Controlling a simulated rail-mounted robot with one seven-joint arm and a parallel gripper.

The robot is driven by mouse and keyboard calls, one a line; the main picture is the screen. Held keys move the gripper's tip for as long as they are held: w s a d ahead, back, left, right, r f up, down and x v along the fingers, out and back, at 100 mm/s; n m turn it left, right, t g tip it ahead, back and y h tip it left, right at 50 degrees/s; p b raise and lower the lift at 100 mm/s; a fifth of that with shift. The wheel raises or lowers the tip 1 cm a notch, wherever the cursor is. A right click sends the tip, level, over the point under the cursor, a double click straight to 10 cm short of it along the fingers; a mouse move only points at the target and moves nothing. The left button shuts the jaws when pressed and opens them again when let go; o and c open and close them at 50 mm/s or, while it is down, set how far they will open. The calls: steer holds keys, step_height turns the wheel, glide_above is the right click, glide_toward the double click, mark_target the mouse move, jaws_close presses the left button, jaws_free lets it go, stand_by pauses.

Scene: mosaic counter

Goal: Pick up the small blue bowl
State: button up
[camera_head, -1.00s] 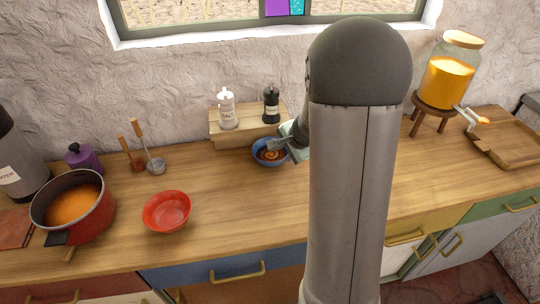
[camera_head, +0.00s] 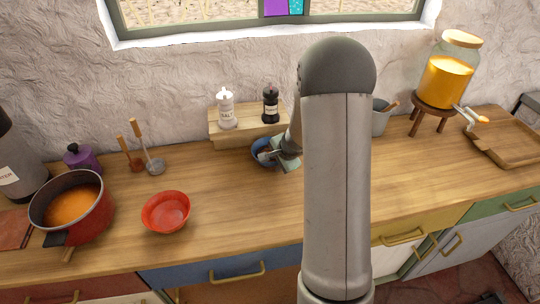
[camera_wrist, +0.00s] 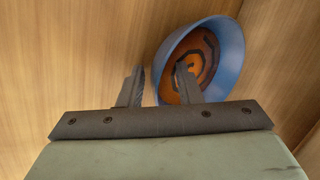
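The small blue bowl (camera_head: 256,150) sits on the wooden counter just in front of the small wooden shelf, partly hidden by my gripper (camera_head: 268,154). In the wrist view the bowl (camera_wrist: 229,48) shows an orange and dark spiral inside. There my gripper (camera_wrist: 159,78) is open, its two fingers apart. The right finger overlaps the bowl's inside and the left finger is outside its left edge, so the near-left wall lies between them. I cannot tell whether either finger touches the bowl.
A wooden shelf (camera_head: 230,138) with salt (camera_head: 226,110) and pepper (camera_head: 270,106) shakers stands right behind the bowl. A red bowl (camera_head: 166,211) and a red pot (camera_head: 88,222) are to the left. A grey container (camera_head: 380,121) and a drink dispenser (camera_head: 447,82) are to the right.

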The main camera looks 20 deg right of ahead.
jaws_close()
